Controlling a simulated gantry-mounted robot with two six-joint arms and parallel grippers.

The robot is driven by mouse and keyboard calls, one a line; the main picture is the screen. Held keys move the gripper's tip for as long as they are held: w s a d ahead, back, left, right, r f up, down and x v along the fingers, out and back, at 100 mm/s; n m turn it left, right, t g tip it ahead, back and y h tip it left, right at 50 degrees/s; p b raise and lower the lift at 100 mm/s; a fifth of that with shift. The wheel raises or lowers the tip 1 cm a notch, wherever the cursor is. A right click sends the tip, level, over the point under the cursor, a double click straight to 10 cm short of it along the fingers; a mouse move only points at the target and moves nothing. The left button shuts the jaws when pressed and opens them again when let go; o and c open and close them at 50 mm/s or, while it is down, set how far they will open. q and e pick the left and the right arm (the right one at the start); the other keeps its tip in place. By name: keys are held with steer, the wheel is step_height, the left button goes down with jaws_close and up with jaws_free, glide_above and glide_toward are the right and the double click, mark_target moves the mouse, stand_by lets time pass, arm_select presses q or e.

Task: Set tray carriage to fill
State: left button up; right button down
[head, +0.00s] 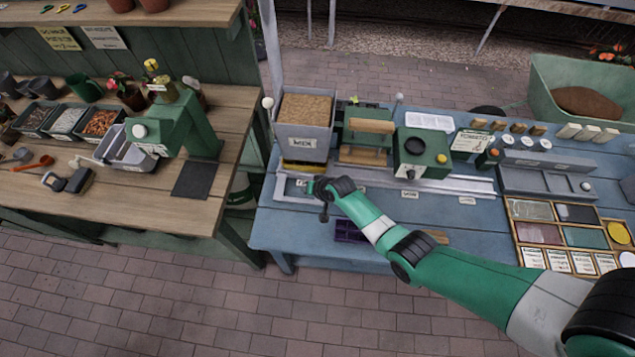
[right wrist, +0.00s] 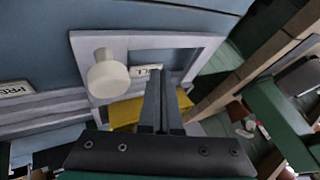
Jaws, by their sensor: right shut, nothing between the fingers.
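The tray carriage, a pale grey frame (head: 283,190) on a rail, is at the left end of the blue bench, in front of the hopper (head: 304,127). In the right wrist view the frame (right wrist: 205,47) carries a round white knob (right wrist: 108,76). A small label shows inside the frame, too small to read. My right gripper (head: 323,214) is over the carriage; in the right wrist view its fingers (right wrist: 160,76) are shut and empty, beside the knob. Contact with the frame cannot be told. In the head view my wrist hides the knob. My left gripper is not in view.
A yellow part (head: 302,167) lies under the hopper. The rail (head: 455,184) runs right past a press (head: 368,140) and a green box with a dial (head: 423,150). A dark purple tray (head: 350,231) lies near the front edge. A gap separates the wooden bench (head: 140,210) at left.

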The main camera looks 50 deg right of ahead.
steer(key=p+v, duration=0.1)
steer(key=v, duration=0.2)
steer(key=p+v, duration=0.2)
steer(key=v, duration=0.1)
steer(key=shift+w+a+r, duration=0.1)
steer(key=shift+a+r, duration=0.1)
steer(key=shift+r, duration=0.3)
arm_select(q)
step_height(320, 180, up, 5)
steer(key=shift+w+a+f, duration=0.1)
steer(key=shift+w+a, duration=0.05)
arm_select(e)
steer(key=shift+s+r, duration=0.2)
steer(key=shift+s, duration=0.05)
